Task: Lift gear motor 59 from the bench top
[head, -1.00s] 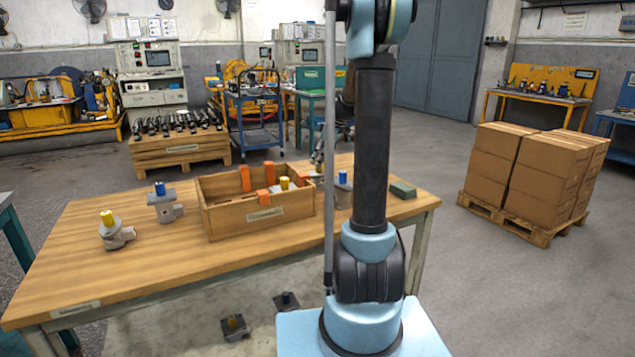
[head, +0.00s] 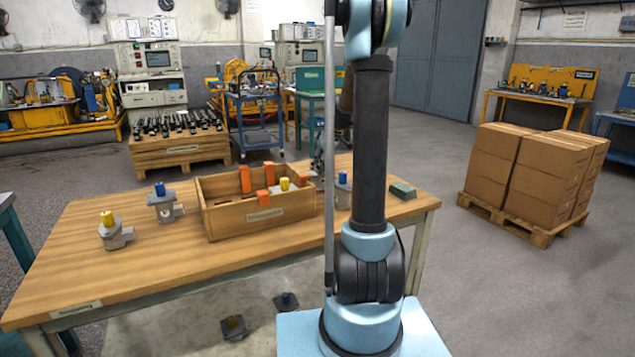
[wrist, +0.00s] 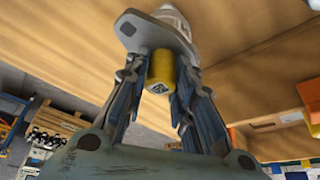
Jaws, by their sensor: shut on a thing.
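In the wrist view, a grey metal motor with a yellow cap (wrist: 161,72) sits between the fingers of my gripper (wrist: 160,85). The fingers are shut on it, one on each side of the yellow cap. Its grey body points away from my palm, with the wooden bench top behind it. I cannot read a number 59 on it, and I cannot tell if it touches the bench. In the head view my gripper and the held motor are mostly hidden behind my own arm. The bench top (head: 150,275) shows there.
A wooden crate (head: 262,222) with orange pieces and a yellow-capped part stands mid-bench. A yellow-capped motor (head: 115,233) and a blue-capped motor (head: 162,205) stand left of it. The front left bench is clear.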

